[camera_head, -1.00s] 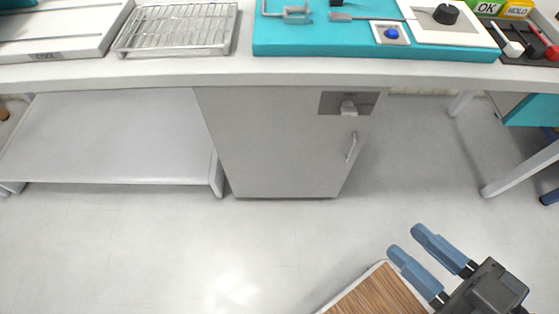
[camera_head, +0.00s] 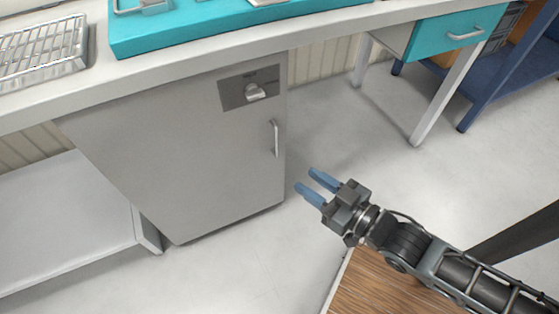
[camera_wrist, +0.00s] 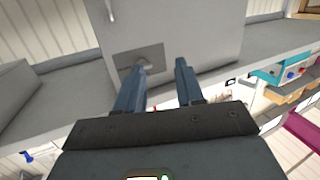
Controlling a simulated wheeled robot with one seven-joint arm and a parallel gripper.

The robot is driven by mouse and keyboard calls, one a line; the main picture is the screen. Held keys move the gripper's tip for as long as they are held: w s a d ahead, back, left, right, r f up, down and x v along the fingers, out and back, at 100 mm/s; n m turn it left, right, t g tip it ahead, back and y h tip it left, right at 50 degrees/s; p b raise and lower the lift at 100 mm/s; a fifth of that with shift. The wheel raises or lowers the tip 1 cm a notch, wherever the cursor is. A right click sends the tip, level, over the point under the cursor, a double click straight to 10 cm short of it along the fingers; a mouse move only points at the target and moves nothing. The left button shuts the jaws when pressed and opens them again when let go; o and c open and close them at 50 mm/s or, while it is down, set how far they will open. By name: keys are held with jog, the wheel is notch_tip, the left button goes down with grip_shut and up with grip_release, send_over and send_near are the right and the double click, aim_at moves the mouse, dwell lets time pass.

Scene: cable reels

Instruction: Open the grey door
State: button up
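The grey door (camera_head: 190,165) is the front of a cabinet under the bench, and it looks shut. Its upright metal handle (camera_head: 275,138) is near the door's right edge. A dark plate with a pale knob (camera_head: 255,92) sits above the handle. My gripper (camera_head: 309,181) is open and empty, to the right of the handle and below it, apart from the door. In the wrist view the two blue fingers (camera_wrist: 158,82) are spread. The grey door (camera_wrist: 195,30) lies beyond them, with the handle (camera_wrist: 111,9) at the top left.
A white bench top (camera_head: 150,68) runs above the door. A low white shelf (camera_head: 70,215) stands to the left. A wood-topped surface (camera_head: 375,285) is below my arm. A desk with a teal drawer (camera_head: 455,30) stands right. Floor before the door is clear.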

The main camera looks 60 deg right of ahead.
aim_at(278, 145)
jog(key=w+d+f+m+h+b, duration=0.25)
jog(key=w+d+f+b, duration=0.45)
jog(key=d+f, duration=0.4)
jog(key=shift+h, duration=0.35)
jog(key=shift+w+a+f+b+x, duration=0.1)
jog(key=shift+a+f+x, duration=0.05)
jog(key=shift+x, duration=1.4)
jog(key=shift+w+a+f+b+x, duration=0.1)
jog(key=shift+a+f+b+x, duration=0.1)
jog(key=shift+x, duration=1.3)
jog(key=shift+a+f+b+x, duration=0.1)
jog(key=shift+a+x, duration=0.05)
jog(key=shift+x, duration=1.4)
jog(key=shift+c, duration=0.5)
grip_shut()
